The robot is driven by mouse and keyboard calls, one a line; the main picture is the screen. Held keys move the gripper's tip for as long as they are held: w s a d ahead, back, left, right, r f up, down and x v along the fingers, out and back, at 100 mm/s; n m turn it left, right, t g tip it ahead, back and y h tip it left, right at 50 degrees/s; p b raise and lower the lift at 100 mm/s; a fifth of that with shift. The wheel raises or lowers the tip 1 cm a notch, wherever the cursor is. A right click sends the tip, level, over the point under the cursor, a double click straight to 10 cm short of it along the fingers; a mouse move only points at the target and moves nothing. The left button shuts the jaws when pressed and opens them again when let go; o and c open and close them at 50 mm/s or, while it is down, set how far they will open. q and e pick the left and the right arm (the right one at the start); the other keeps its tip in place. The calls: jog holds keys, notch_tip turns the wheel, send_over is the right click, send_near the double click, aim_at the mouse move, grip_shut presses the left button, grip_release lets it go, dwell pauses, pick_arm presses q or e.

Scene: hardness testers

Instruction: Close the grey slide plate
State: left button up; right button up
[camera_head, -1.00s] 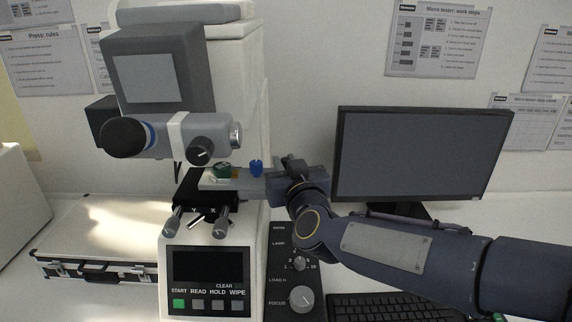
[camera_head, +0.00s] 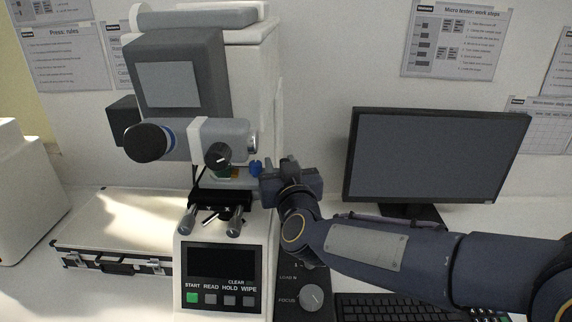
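The grey slide plate (camera_head: 242,180) sits on the black stage (camera_head: 210,198) of the tester, under the objective barrel. It carries a blue knob (camera_head: 255,168) near its right end and a green piece (camera_head: 222,173), partly hidden behind the black dial. My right gripper (camera_head: 272,182) is at the plate's right end, just right of the blue knob, and seems to touch the plate. Its fingertips are dark and overlap the plate's end, so I cannot tell whether they are open or shut. My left gripper is not in view.
The white tester has a screen and buttons (camera_head: 221,299) below the stage. A knob panel (camera_head: 312,297) stands right of it, partly under my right arm. A monitor (camera_head: 437,155) and keyboard (camera_head: 400,308) are at the right. A case (camera_head: 115,235) lies at the left.

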jog(key=shift+d, duration=0.1)
jog(key=shift+s, duration=0.1)
jog(key=v, duration=0.7)
jog(key=shift+s, duration=0.3)
jog(key=shift+d, duration=0.15)
jog(key=s+d+f+g+y, duration=0.1)
jog(key=s+d+f+g, duration=0.2)
jog(key=d, duration=0.3)
jog(key=s+d+f+g+y, duration=0.2)
jog(key=s+d, duration=0.1)
jog(key=d, duration=0.3)
jog(key=s+d+f+m+g+h, duration=0.1)
jog(key=s+d+f+g, duration=0.1)
jog(key=s, duration=0.4)
jog(key=s+d+f+m+g+h, duration=0.1)
jog(key=s+d+f+m+g, duration=0.1)
jog(key=s+d+f, duration=0.2)
jog(key=s+d+f+m+g+h, duration=0.1)
jog(key=s+d+f+g, duration=0.1)
jog(key=s+f, duration=0.4)
jog(key=shift+s+d+f+m+g+h, duration=0.2)
jog(key=shift+s+d, duration=0.25)
jog(key=shift+s, duration=0.15)
jog(key=shift+s+d+f+m+g+h, duration=0.1)
jog(key=shift+s+d+m+g+h, duration=0.1)
jog(key=shift+s+d, duration=0.35)
